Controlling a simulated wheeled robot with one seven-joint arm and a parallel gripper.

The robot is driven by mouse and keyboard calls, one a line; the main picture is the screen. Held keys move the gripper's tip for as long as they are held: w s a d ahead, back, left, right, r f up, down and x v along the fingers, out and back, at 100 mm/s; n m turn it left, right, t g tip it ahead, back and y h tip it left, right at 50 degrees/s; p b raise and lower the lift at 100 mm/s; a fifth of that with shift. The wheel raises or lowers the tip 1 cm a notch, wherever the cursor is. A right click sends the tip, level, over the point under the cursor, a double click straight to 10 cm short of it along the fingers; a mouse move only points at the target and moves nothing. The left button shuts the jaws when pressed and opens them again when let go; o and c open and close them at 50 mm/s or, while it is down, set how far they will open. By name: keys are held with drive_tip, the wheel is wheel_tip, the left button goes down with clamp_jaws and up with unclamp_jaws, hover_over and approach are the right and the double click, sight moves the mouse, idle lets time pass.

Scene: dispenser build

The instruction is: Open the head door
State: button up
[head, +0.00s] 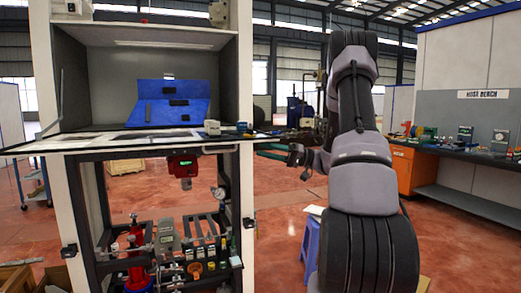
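The dispenser's head is an open-fronted grey compartment at the upper left. A flat, dark-edged panel (60,143), which looks like the head door, lies nearly level along the compartment's lower front edge and sticks out to both sides. I cannot tell how it is hinged. A tilted blue panel (172,103) stands inside the compartment. My gripper (262,150) is at the panel's right end, slightly below it, with its green fingers pointing left. The fingers look apart with nothing between them. Contact with the panel cannot be made out.
Below the head is an open frame with a red device (183,165), a gauge (219,193) and several fittings. A blue stool (311,245) stands behind my arm. A workbench (460,151) with tools is at right. Open red floor lies between dispenser and bench.

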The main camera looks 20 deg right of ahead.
drive_tip(key=d+f, duration=0.2)
drive_tip(key=d, duration=0.3)
drive_tip(key=shift+s+d, duration=0.3)
drive_tip(key=shift+d, duration=0.05)
idle(0.9)
